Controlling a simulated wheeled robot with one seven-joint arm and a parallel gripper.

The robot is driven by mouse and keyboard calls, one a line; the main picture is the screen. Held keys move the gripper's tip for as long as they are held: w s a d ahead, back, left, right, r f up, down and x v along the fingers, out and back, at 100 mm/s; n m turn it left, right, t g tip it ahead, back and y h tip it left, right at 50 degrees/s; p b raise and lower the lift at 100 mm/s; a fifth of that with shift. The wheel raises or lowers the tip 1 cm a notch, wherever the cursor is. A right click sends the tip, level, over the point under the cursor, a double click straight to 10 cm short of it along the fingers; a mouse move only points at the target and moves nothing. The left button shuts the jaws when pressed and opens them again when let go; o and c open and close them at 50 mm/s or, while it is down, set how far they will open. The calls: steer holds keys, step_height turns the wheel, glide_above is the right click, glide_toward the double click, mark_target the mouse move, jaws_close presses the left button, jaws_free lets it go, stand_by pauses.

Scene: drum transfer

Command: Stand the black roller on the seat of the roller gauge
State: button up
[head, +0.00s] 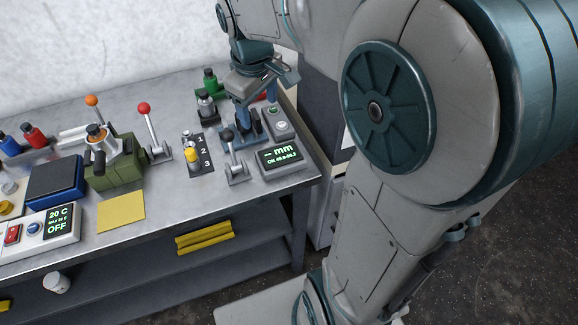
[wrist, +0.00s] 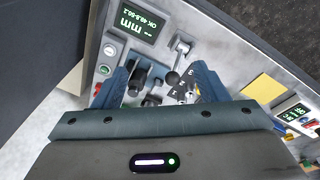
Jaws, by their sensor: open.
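The roller gauge (head: 281,156) stands at the right end of the bench, with a lit display reading "-- mm". It also shows at the upper left of the wrist view (wrist: 133,25). My gripper (head: 254,112) hangs fingers down over the bench behind the gauge display. In the wrist view my gripper (wrist: 160,82) has its two blue fingers wide apart. A dark, cylinder-like shape, apparently the black roller (wrist: 138,77), shows between them, nearer the left finger. I see no contact with it. In the head view the fingers hide this spot, and the seat is not clear.
A black-knobbed lever (head: 232,158) stands just left of the gauge, its knob near the fingers. A numbered yellow selector (head: 194,156), a red-knobbed lever (head: 154,135) and a green-capped item (head: 210,80) are close by. The yellow pad (head: 121,211) lies flat at the front.

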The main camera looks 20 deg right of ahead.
steer(key=s+f+m, duration=0.2)
steer(key=s+m, duration=0.1)
steer(key=s, duration=0.4)
steer(key=s+f+m+t, duration=0.1)
steer(key=s+f+m, duration=0.1)
steer(key=s, duration=0.6)
steer(key=shift+d+m+t+y, duration=0.3)
steer(key=shift+d+m+y, duration=0.1)
steer(key=shift+m, duration=0.2)
steer(key=shift+s+r, duration=0.1)
